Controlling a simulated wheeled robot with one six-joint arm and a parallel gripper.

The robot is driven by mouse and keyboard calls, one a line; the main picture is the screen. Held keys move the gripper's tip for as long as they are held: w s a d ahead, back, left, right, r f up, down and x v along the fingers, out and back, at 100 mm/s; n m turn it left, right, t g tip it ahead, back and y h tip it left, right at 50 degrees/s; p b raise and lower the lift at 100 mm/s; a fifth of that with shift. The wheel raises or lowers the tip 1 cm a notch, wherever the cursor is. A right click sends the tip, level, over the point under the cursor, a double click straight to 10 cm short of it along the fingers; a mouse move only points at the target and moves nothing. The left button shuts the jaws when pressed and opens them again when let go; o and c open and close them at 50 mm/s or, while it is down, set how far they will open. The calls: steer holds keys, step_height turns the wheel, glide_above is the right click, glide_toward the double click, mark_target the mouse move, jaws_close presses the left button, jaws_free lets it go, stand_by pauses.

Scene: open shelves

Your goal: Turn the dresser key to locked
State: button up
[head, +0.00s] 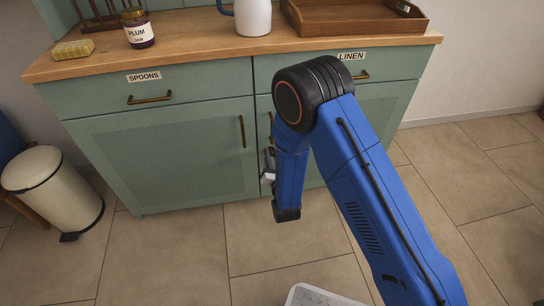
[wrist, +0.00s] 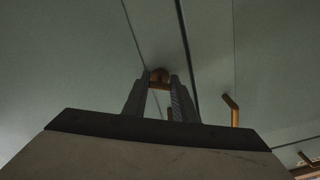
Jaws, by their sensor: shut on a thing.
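The green dresser (head: 170,150) stands ahead with drawers above and cupboard doors below. In the wrist view its door fronts fill the background, with a dark seam between panels. My gripper (wrist: 160,86) has its two grey fingers closed around a small brass key (wrist: 159,75) at the door front. The fingertips hide part of the key, and I cannot tell its exact turn angle. In the head view my gripper (head: 267,178) shows only partly, at the left of my blue arm, close to the doors. The key is hidden or too small to make out there.
Brass handles sit on the left door (head: 242,131), the SPOONS drawer (head: 150,99) and the LINEN drawer (head: 361,76). A brass handle (wrist: 231,110) shows right of my gripper. A jam jar (head: 137,28), jug (head: 253,16) and wooden tray (head: 355,22) stand on top. A bin (head: 55,190) stands left.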

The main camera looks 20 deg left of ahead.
steer(key=m, duration=1.3)
steer(key=shift+d, duration=0.1)
stand_by(0.4)
steer(key=o, duration=1)
steer(key=shift+o, duration=0.2)
steer(key=v, duration=1.7)
steer(key=shift+d, duration=0.2)
